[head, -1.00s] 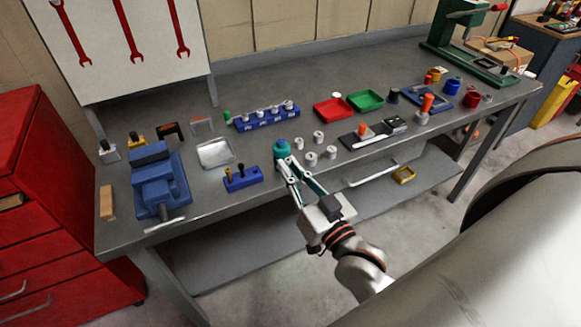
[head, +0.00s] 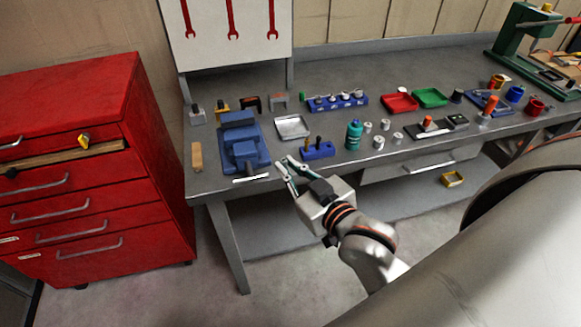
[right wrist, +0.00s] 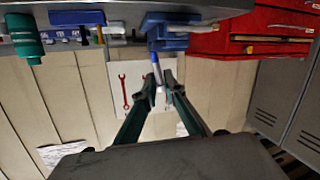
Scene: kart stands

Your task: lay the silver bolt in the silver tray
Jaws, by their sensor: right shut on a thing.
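The silver tray (head: 293,128) is a shallow square dish on the grey bench, right of the blue vise, and it looks empty. My right gripper (head: 284,166) is at the bench's front edge, in front of the tray and apart from it. In the right wrist view its fingers (right wrist: 158,84) are closed on a thin bluish-grey piece (right wrist: 156,68), which I take for the silver bolt. Its shape is too small to make out fully, and in the head view it is hardly visible. My left gripper is not in view.
The blue vise (head: 240,150) with its bar stands left of the tray. A small blue holder (head: 318,151) with upright pegs and a teal bottle (head: 354,135) stand to the right. A red drawer cabinet (head: 80,180) is at left.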

